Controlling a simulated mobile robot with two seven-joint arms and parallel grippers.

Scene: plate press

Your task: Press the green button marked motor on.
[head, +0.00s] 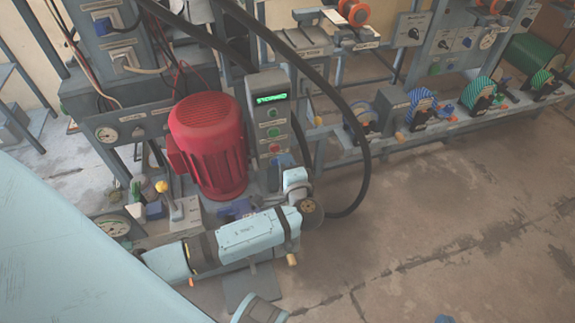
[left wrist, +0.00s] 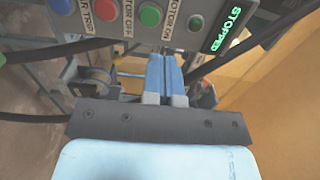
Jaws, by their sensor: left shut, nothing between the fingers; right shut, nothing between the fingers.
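The grey control box (head: 267,120) stands beside the red motor, with a lit green STOPPED display. The green motor-on button (head: 273,132) is above a red button (head: 275,147). In the left wrist view, this green button (left wrist: 150,15) is at the top, with its label beside it. My left gripper (head: 295,174) is in front of the lower part of the box. Its blue fingers (left wrist: 165,58) are shut and empty, pointing towards the panel, with a visible gap in the picture between tips and button. A small blue tip at the bottom edge appears to be my right gripper (head: 445,319).
The red motor (head: 210,145) stands close left of the box. A black hose (head: 362,150) loops down to its right. A long low rack (head: 470,112) with striped wheels runs along the back right. The floor in the right foreground is mostly clear.

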